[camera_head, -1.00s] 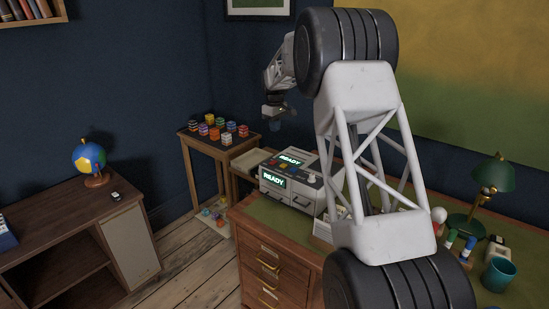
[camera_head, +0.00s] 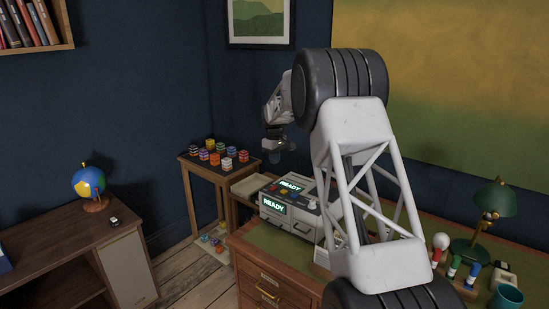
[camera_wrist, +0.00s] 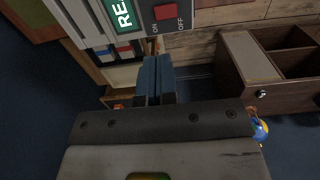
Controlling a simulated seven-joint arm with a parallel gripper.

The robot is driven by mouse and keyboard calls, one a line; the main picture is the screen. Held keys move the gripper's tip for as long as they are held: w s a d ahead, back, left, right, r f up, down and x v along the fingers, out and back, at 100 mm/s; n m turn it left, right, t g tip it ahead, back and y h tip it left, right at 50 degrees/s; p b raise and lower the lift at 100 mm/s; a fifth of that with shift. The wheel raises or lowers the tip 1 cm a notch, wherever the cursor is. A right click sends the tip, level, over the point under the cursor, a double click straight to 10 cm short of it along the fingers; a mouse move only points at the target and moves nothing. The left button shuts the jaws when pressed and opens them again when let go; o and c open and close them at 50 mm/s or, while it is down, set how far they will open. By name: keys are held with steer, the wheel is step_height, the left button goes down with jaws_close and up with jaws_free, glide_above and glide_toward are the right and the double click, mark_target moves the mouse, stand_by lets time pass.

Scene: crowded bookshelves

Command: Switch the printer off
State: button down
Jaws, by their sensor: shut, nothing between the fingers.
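In the wrist view, one READY screen (camera_wrist: 122,13) shows at the top edge, beside a dark panel with a red switch (camera_wrist: 165,12) marked ON and OFF. Which way the switch is set I cannot tell. My gripper (camera_head: 279,155) is above and behind the printer in the head view, apart from it. In the wrist view my gripper (camera_wrist: 156,62) is shut and empty, with its fingertips below the switch in the picture.
A green lamp (camera_head: 494,200), a teal cup (camera_head: 507,297) and several coloured tubes are on the desk's right. A globe (camera_head: 88,182) stands on the left cabinet (camera_head: 60,236). Floor lies between.

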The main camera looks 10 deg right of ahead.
mark_target(275, 187)
step_height(275, 187, down, 11)
steer(key=shift+f, duration=0.15)
stand_by(0.4)
steer(key=shift+w+d+f, duration=0.1)
steer(key=shift+f, duration=0.05)
